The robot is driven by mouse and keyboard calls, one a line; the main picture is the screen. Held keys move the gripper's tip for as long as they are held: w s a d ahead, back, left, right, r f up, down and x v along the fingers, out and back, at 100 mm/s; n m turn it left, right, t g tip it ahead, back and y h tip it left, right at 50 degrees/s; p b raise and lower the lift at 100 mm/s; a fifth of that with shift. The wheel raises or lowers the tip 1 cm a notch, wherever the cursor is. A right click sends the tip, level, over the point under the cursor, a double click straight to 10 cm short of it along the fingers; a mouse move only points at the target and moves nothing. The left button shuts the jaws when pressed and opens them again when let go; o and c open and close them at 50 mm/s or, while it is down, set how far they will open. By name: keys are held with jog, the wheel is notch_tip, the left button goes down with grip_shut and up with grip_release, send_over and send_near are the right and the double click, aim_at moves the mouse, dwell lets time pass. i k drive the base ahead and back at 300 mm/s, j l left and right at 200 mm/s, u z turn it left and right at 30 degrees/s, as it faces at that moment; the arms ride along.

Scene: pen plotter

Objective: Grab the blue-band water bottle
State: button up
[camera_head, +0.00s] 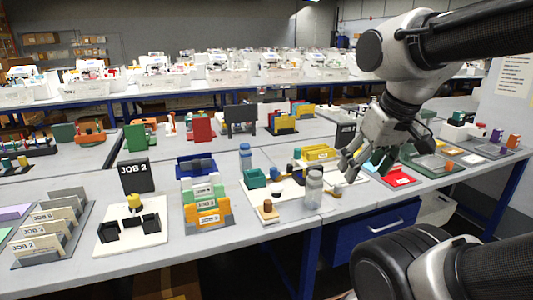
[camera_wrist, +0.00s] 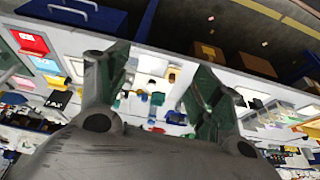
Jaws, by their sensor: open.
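A bottle with blue on its body and cap (camera_head: 245,157) stands upright on the table behind the white board. A clear bottle with a pale cap (camera_head: 313,187) stands upright nearer the table's front edge. I cannot make out a band on either; the first shows more blue. My gripper (camera_head: 365,162) is open and empty, above the table to the right of both bottles and apart from them. In the wrist view its two fingers (camera_wrist: 163,68) are spread, with the table's small items beyond them. I cannot pick out either bottle surely there.
A white board (camera_head: 283,211) with small blocks and a teal bin (camera_head: 255,178) lies beside the bottles. Colored file holders (camera_head: 207,211) stand to the left. A red tray (camera_head: 398,177) lies right of my gripper. A blue drawer (camera_head: 372,235) is under the table edge.

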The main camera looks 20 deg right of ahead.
aim_at(245, 152)
jog(key=i+j, duration=0.2)
jog(key=i, duration=0.2)
jog(key=i+j, duration=0.25)
jog(key=i, duration=0.2)
jog(key=u, duration=0.05)
